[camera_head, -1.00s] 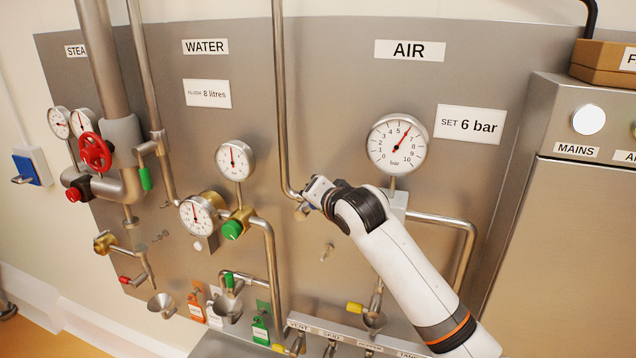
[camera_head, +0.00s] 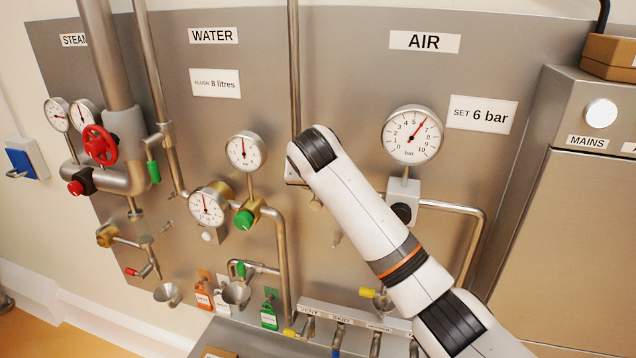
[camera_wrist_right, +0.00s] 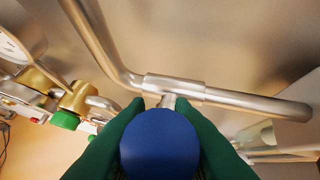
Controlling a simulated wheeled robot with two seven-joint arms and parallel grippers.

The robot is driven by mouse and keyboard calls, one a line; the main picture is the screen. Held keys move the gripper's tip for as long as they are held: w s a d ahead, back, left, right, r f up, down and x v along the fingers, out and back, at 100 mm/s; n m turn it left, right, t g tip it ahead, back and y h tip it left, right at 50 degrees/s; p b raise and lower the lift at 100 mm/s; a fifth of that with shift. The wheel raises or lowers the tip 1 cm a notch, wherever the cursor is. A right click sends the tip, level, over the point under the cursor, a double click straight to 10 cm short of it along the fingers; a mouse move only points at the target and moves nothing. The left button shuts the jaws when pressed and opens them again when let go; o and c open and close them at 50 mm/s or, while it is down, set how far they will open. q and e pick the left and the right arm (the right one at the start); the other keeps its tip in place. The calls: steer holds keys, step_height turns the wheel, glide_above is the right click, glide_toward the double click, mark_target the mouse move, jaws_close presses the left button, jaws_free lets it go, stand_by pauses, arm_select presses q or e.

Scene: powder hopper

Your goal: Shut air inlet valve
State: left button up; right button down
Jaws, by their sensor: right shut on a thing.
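The air inlet valve (camera_wrist_right: 174,86) shows in the right wrist view as a steel body on the air pipe. Its blue handle (camera_wrist_right: 160,147) faces the camera end-on and stands out crosswise to the pipe. My right gripper (camera_wrist_right: 160,104) has its green fingers closed on both sides of the handle. In the head view my white right arm hides the valve, the handle and the gripper. The air gauge (camera_head: 412,135) is right of the arm, its needle near 6. My left gripper is not in view.
The air pipe (camera_head: 294,80) drops from above behind my arm. A black round knob (camera_head: 403,212) sits under the air gauge. Left of the arm are the water gauge (camera_head: 245,152) and a green knob (camera_head: 244,219). Small labelled valves (camera_head: 340,316) line the ledge below.

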steer(key=shift+f, duration=0.1)
stand_by(0.5)
steer(key=c, duration=1.3)
jaws_free()
steer(key=shift+a, duration=0.1)
steer(key=shift+o, duration=0.2)
steer(key=shift+w, duration=0.1)
steer(key=shift+s+r+b, duration=0.3)
steer(key=b+v, duration=0.4)
steer(key=v, duration=0.7)
steer(key=shift+a, duration=0.25)
